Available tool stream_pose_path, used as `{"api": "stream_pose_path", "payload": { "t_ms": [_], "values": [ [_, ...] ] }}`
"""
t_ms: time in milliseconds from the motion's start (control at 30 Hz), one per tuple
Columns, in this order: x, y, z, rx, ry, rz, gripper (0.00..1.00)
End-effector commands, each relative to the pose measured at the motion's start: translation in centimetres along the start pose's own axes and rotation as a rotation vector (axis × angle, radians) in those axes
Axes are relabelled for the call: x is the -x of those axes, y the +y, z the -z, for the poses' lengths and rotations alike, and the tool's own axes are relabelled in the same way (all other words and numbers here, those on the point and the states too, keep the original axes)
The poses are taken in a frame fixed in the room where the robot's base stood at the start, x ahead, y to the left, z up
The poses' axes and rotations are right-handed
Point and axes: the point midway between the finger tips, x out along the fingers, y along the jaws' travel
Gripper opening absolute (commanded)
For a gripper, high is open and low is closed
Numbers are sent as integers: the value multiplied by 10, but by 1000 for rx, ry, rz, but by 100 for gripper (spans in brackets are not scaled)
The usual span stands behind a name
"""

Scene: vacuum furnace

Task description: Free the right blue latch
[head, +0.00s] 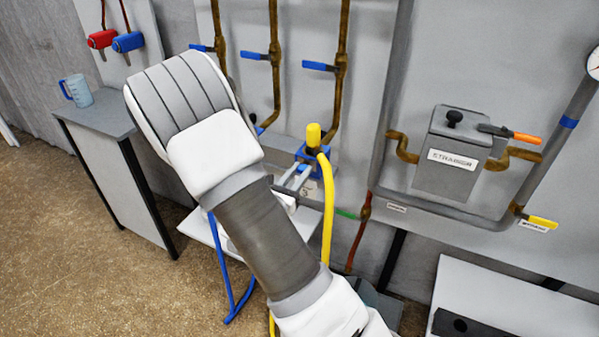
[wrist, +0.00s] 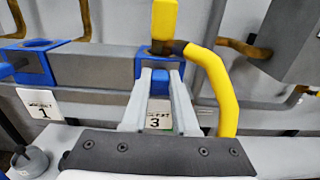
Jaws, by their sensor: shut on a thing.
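The right blue latch (wrist: 160,84) is a small blue tab below the yellow-capped coupling in the wrist view, above a label reading 3. My gripper (wrist: 160,76) has a finger on each side of the tab and is shut on it. In the head view my gripper (head: 296,178) reaches the blue fitting (head: 306,157) from the front left, mostly behind my arm. The tab itself is hard to make out there.
A yellow plug (wrist: 164,18) with a yellow hose (wrist: 222,95) rises above and right of the latch. Another blue port block (wrist: 38,62), above a label reading 1, is at left. Pipes with blue-handled valves (head: 318,66) and a strainer box (head: 452,150) are on the wall.

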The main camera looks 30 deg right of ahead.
Motion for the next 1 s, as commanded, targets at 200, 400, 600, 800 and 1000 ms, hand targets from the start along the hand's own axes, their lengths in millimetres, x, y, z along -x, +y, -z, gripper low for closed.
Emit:
{"api": "stream_pose_path", "payload": {
  "t_ms": [200,400,600,800,1000],
  "values": [
    [0,0,0,0,0,0,0],
    [4,0,0,0,1,-1,0],
    [8,0,0,0,0,1,0],
    [9,0,1,1,2,0,0],
    [9,0,0,1,1,0,57]
  ]
}}
